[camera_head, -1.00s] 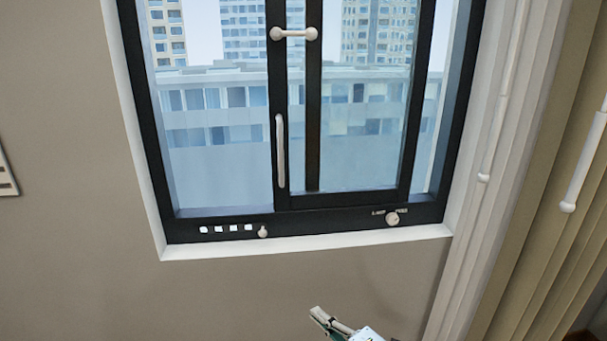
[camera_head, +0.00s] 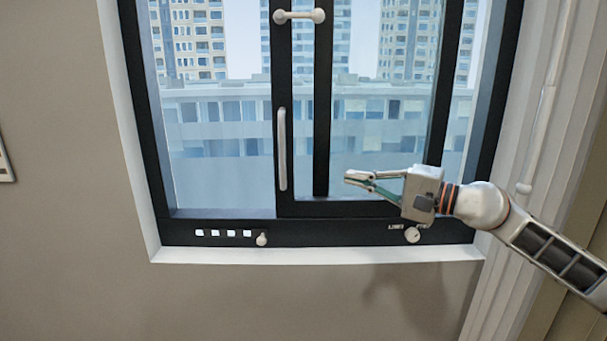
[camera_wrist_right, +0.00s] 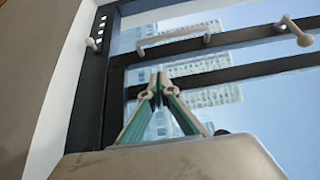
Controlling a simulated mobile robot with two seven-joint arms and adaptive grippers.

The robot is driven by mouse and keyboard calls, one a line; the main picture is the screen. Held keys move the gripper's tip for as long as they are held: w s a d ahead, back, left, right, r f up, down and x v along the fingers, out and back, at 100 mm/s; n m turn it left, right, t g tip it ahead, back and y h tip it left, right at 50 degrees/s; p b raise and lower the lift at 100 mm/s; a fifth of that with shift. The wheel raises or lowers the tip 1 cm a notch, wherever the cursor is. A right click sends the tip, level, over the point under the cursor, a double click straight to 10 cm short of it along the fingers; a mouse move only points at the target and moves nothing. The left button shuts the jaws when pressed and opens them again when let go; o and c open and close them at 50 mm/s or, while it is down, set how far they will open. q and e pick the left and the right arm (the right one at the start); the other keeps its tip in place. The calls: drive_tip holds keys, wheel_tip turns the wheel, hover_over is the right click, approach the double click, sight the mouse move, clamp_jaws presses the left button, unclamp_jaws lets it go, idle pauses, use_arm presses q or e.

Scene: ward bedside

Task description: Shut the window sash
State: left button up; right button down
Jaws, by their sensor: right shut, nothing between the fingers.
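The window sash (camera_head: 380,207) is a dark-framed pane on the right part of the window, overlapping a second dark upright near the middle. A white vertical handle (camera_head: 282,148) is on its left upright; it also shows in the right wrist view (camera_wrist_right: 180,39). A short white horizontal bar (camera_head: 299,16) with round ends spans the two uprights above it. My right gripper (camera_head: 352,178) is in front of the sash's lower glass, right of the handle and apart from it. Its fingertips meet with nothing between them, as the right wrist view (camera_wrist_right: 158,82) shows. My left gripper is out of view.
A round knob (camera_head: 412,235) and a smaller knob (camera_head: 262,240) sit on the bottom frame, with several white squares (camera_head: 223,233) at left. A pale curtain with a white rod (camera_head: 540,130) hangs at right. The wall below the sill is bare.

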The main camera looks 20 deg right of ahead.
use_arm(q)
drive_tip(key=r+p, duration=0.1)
drive_tip(key=p, duration=0.2)
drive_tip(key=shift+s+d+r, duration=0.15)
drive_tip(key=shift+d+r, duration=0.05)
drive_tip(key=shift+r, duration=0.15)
use_arm(e)
drive_tip(key=s+a+x, duration=0.2)
drive_tip(key=x, duration=1)
drive_tip(key=shift+w+a, duration=0.35)
drive_tip(key=shift+a, duration=0.05)
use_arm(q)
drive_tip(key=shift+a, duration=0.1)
